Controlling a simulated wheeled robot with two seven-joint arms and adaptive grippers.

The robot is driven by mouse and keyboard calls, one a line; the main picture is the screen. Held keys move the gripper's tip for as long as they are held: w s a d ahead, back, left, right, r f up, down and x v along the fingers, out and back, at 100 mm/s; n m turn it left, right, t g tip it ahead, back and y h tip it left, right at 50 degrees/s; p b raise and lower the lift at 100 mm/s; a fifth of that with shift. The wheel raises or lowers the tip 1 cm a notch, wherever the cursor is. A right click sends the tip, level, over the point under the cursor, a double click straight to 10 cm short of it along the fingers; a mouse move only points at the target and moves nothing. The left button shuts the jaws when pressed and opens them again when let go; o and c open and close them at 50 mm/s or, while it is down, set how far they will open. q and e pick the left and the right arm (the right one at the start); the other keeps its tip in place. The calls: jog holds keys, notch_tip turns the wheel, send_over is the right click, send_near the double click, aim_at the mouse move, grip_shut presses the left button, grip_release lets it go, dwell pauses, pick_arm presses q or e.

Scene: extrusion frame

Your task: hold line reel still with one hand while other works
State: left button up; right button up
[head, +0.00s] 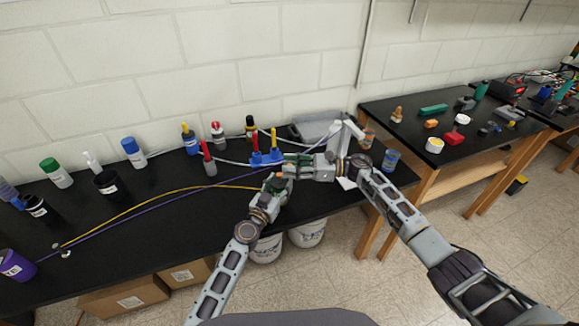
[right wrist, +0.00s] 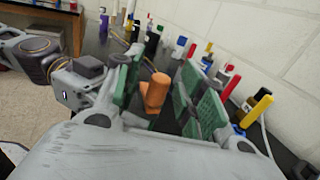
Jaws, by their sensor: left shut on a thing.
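A purple reel-like cylinder (head: 15,265) with a white label stands at the far left of the bench in the head view. My left gripper (head: 275,182) is shut near the bench's front edge; what it holds is largely hidden by the grippers. My right gripper (head: 288,165) reaches in from the right, close to the left one. In the right wrist view its green-padded fingers (right wrist: 165,95) stand apart, with an orange cylindrical piece (right wrist: 155,92) between them. I cannot tell whether the pads touch this piece, or whether it is a reel.
A purple line (head: 150,215) and a yellow line (head: 150,206) run along the black bench (head: 150,240) toward my grippers. A blue holder (head: 267,158) with red- and yellow-topped tools stands just behind them. Bottles line the wall. A second table (head: 480,130) stands right.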

jog(key=s+d, duration=0.1)
jog(key=d, duration=1)
jog(key=shift+d, duration=0.2)
jog(key=shift+s+a, duration=0.1)
jog(key=shift+s, duration=0.05)
jog(key=s+a+r+m+g+h, duration=0.2)
jog(key=a+h, duration=0.2)
jog(key=a, duration=0.1)
jog(key=s+a+r+m+g+h, duration=0.1)
jog(key=s+a+r+h, duration=0.15)
jog(key=a+h, duration=0.2)
notch_tip(320, 180, up, 7)
jog(key=w+m+t+h, duration=0.1)
jog(key=m+t+h, duration=0.4)
jog(key=m+h, duration=0.2)
jog(key=shift+w+a+m+h, duration=0.15)
jog(key=shift+w+m+h, duration=0.2)
jog(key=shift+m, duration=0.55)
dwell(0.6)
jog(key=shift+f, duration=0.1)
